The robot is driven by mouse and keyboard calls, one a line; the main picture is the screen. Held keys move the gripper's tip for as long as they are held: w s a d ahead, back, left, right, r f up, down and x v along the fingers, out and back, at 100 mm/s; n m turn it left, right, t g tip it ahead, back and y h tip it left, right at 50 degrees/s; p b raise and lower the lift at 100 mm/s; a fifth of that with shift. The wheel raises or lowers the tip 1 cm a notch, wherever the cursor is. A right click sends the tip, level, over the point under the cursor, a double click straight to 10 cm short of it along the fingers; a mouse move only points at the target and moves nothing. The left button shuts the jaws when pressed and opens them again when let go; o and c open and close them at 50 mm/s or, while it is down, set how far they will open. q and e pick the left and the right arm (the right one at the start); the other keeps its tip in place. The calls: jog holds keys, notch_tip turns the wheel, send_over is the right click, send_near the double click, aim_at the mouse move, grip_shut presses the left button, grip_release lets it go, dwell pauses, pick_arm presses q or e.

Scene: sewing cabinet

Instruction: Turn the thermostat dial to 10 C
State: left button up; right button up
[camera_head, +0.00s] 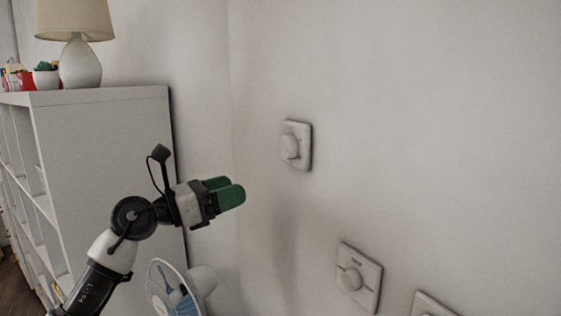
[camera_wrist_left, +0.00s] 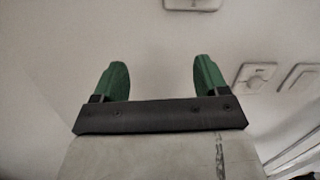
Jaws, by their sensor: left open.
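A white square wall plate with a round dial (camera_head: 290,147) is on the wall right of centre in the head view. A second plate with a round knob (camera_head: 351,279) and a small dark mark above it is lower right. I cannot tell from the markings which is the thermostat, and no setting is readable. My left gripper (camera_head: 231,192) has green fingers and is left of and below the upper dial, apart from it. In the left wrist view its fingers (camera_wrist_left: 162,82) are spread with nothing between them. Wall plates also show there at the top (camera_wrist_left: 193,4) and right (camera_wrist_left: 254,77). My right gripper is not in view.
A third wall plate (camera_head: 432,305) is cut off at the bottom edge. A white shelf unit (camera_head: 105,140) stands at left with a lamp (camera_head: 80,60) and a potted plant (camera_head: 46,76) on top. A fan (camera_head: 172,290) is below my left arm. The wall around the upper dial is bare.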

aim_at(285, 146)
pick_arm(q)
jog(key=s+d+r+m+y, duration=0.2)
jog(key=s+r+m, duration=0.3)
jog(key=r+m, duration=0.3)
jog(key=shift+n, duration=0.7)
jog(key=p+x, duration=0.1)
jog(key=x, duration=0.1)
jog(key=p+x, duration=0.1)
jog(key=x, duration=0.5)
jog(key=shift+d+r+p, duration=0.1)
jog(key=shift+r+p, duration=0.15)
jog(key=shift+p, duration=0.15)
jog(key=shift+w+d+f, duration=0.1)
jog(key=shift+w+d, duration=0.25)
jog(key=shift+d, duration=0.15)
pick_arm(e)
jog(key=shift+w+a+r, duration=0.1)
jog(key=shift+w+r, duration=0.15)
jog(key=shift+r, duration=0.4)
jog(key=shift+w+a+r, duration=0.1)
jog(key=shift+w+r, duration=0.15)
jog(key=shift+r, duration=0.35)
pick_arm(q)
jog(key=c, duration=0.9)
